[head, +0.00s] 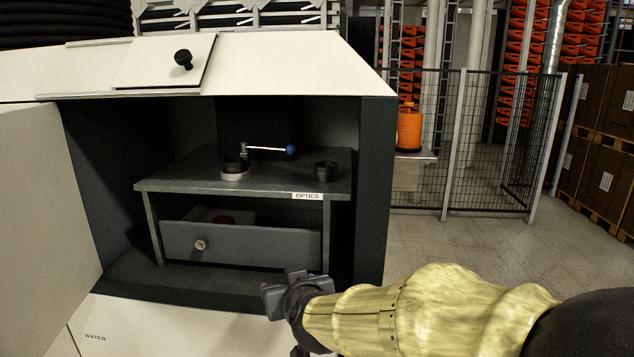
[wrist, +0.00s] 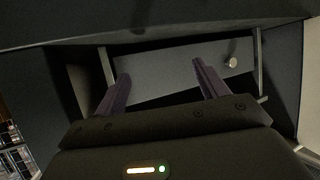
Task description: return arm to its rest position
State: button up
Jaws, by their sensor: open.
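My arm, in a pale yellow sleeve, reaches in from the lower right in the head view. My gripper (head: 285,290) is at the lower front edge of the open cabinet, below and right of the drawer. In the wrist view my gripper (wrist: 160,85) is open, its two dark fingers apart with nothing between them. Beyond them is the grey drawer (wrist: 180,72) with its round knob (wrist: 231,62). In the head view the drawer (head: 255,245) stands partly out, and a dark red thing (head: 223,219) shows inside it.
Above the drawer a dark shelf (head: 275,180) labelled OPTICS carries a blue-tipped lever (head: 290,151) and a black cup (head: 326,171). The cabinet door (head: 40,200) stands open at left. An orange drum (head: 409,130) is at a wire fence (head: 455,150). Floor at right is clear.

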jog(key=s+d+f+m+g+h, duration=0.1)
jog(key=s+d+f+g, duration=0.3)
jog(key=s+d+f, duration=0.4)
jog(key=s+d+f+m+g+h, duration=0.2)
jog(key=s+d+f+g, duration=0.3)
jog(key=s+d+f, duration=0.3)
jog(key=d+f+h, duration=0.1)
jog(key=d, duration=0.3)
jog(key=shift+d+f+m+g, duration=0.2)
jog(key=shift+f+m+g, duration=0.1)
jog(key=shift+f, duration=0.1)
jog(key=shift+w, duration=0.1)
